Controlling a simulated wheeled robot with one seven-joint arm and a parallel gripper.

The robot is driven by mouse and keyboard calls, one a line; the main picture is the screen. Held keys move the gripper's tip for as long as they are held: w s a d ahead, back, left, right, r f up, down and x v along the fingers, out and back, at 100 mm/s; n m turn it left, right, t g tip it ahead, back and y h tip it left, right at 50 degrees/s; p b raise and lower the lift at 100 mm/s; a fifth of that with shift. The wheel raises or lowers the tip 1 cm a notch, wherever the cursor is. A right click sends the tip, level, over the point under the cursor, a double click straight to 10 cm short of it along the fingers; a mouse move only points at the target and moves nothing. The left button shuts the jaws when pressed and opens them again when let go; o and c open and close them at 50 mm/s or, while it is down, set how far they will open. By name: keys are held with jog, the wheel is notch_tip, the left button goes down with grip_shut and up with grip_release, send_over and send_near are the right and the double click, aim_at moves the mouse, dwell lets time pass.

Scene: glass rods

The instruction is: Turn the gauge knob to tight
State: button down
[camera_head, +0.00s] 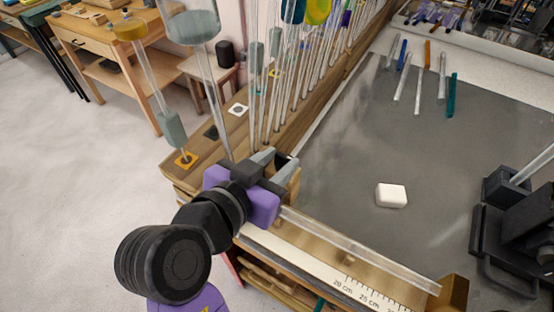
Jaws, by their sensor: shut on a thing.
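My gripper (276,158), with a purple body and grey fingers, is at the left end of the ruler rail on the bench's front edge. Its fingers are shut on a small dark piece (283,160), which looks like the gauge knob. The gripper hides most of it, so its turn position cannot be read. The white ruler (310,261) has centimetre marks and runs along the front edge. A clear rod or strip (355,247) lies beside it, reaching a brass-coloured block (452,292) at the right.
Upright glass rods (273,90) stand in a wooden rack close behind my gripper. A white block (391,195) lies on the grey bench top (335,165). Loose coloured rods (418,90) lie at the back. A black device (510,230) stands at the right.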

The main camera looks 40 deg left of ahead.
jog(key=shift+d, duration=0.1)
jog(key=n+y, duration=0.1)
jog(key=n+g+y+p, duration=0.1)
jog(key=d+n+y, duration=0.1)
jog(key=y, duration=0.1)
jog(key=shift+w+n+g+p, duration=0.25)
jog(key=shift+n+g+p, duration=0.05)
jog(key=shift+p, duration=0.1)
jog(key=n+g+y, duration=0.2)
jog(key=n, duration=0.1)
jog(key=w+n+g+y, duration=0.1)
jog(key=n+g+y, duration=0.1)
jog(key=shift+d, duration=0.35)
jog(key=n+g+y, duration=0.1)
jog(key=n+g, duration=0.1)
jog(key=w+n+g+y+b, duration=0.1)
jog(key=n+g, duration=0.1)
jog(key=shift+d+f+n+g+b, duration=0.15)
jog(key=shift+n+g+b, duration=0.15)
jog(key=shift+g, duration=0.1)
jog(key=n+g+b, duration=0.1)
jog(key=g, duration=0.1)
jog(key=n+g+b, duration=0.1)
jog(key=n, duration=0.1)
jog(key=n+g+b, duration=0.1)
jog(key=g, duration=0.1)
jog(key=shift+w+n+g+b, duration=0.3)
jog(key=shift+w, duration=0.05)
jog(key=c, duration=1)
grip_release()
